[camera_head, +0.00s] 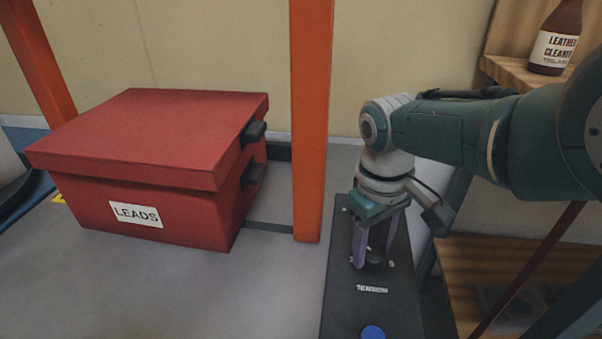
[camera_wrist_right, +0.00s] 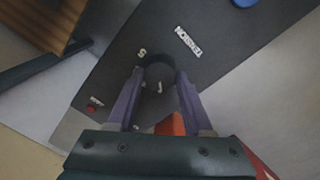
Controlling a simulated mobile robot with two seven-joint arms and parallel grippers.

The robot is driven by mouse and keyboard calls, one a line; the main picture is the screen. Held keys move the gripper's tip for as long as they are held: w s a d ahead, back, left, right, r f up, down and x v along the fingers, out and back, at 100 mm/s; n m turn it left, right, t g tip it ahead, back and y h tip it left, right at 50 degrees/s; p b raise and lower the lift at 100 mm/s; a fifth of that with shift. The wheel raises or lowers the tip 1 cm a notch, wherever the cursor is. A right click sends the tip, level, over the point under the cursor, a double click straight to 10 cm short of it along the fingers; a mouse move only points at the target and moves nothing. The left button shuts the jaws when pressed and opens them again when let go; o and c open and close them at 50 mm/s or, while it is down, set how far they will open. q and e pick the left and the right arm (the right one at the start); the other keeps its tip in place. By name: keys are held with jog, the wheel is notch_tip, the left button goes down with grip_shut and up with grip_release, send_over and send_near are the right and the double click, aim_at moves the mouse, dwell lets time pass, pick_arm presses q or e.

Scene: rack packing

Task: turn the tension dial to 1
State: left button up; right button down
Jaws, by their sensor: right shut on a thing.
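My right gripper (camera_head: 371,258) points down at a dark panel (camera_head: 345,300) labelled with a small white word, which reads as TENSION in the right wrist view. Its two purple fingers are shut on the black round tension dial (camera_head: 374,265), one on each side. In the right wrist view the dial (camera_wrist_right: 160,72) sits between the fingertips. Small white marks surround it; one on its upper left may be a digit, another lies just below it. The dial's pointer and exact setting cannot be made out. My left gripper is out of view.
A blue round button (camera_head: 373,333) is on the panel's near part. An orange post (camera_head: 311,120) stands close left of the panel. A red box labelled LEADS (camera_head: 150,140) lies further left. A wooden shelf (camera_head: 510,75) with a leather cleaner bottle (camera_head: 555,45) is at the right.

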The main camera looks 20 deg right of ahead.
aim_at(371, 255)
jog(key=n, duration=0.4)
jog(key=shift+p, duration=0.4)
jog(key=shift+s+n+t, duration=0.1)
jog(key=shift+n+t, duration=0.2)
jog(key=shift+n, duration=1.6)
jog(key=shift+c, duration=1.5)
grip_release()
notch_tip(371, 255, up, 10)
jog(key=p, duration=0.9)
jog(key=shift+s+a, duration=0.25)
